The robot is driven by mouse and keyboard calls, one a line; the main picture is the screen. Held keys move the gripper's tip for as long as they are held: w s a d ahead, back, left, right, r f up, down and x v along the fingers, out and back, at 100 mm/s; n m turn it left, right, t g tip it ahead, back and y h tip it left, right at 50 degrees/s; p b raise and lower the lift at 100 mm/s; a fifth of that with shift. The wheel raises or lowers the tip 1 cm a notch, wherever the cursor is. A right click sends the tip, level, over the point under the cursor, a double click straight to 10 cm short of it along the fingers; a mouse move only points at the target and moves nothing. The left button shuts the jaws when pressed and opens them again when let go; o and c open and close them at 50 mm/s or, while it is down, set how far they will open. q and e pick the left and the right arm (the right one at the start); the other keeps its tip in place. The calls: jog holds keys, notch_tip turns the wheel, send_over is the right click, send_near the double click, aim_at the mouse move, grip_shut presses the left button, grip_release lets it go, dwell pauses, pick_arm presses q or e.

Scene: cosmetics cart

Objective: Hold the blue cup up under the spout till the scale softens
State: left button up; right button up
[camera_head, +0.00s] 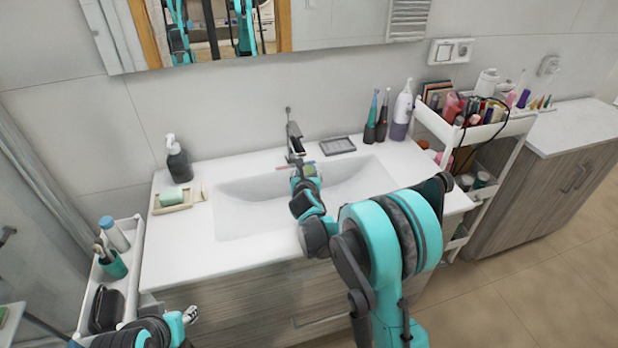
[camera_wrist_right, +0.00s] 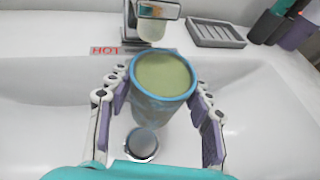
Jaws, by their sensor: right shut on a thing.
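The blue cup (camera_wrist_right: 163,108) is full of a dull yellow-green liquid and looks upright in the right wrist view. My right gripper (camera_wrist_right: 160,104) has its fingers on both sides of the cup and is shut on it, above the basin. The spout (camera_wrist_right: 152,10) of the tap (camera_head: 294,135) ends in a pale, cream-coloured tip (camera_wrist_right: 151,31) just beyond the cup's far rim. The tip does not appear to be in the liquid. In the head view my right gripper (camera_head: 305,178) hides most of the cup. My left gripper (camera_head: 189,315) is low at the left, its fingers too small to read.
The white basin (camera_head: 235,215) has a drain (camera_wrist_right: 141,145) below the cup. A soap dish (camera_head: 172,203) and dark pump bottle (camera_head: 178,160) stand left. A grey tray (camera_head: 338,146) and toothbrushes (camera_head: 382,118) are right of the tap. A loaded cart (camera_head: 515,127) stands further right.

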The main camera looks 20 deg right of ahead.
jog(key=shift+w+a, duration=0.2)
jog(key=shift+w, duration=0.5)
jog(key=shift+w+a, duration=0.2)
jog(key=shift+w, duration=0.5)
jog(key=shift+w+r+p, duration=0.1)
jog(key=shift+r+p, duration=0.7)
jog(key=shift+r, duration=0.45)
dwell(5.3)
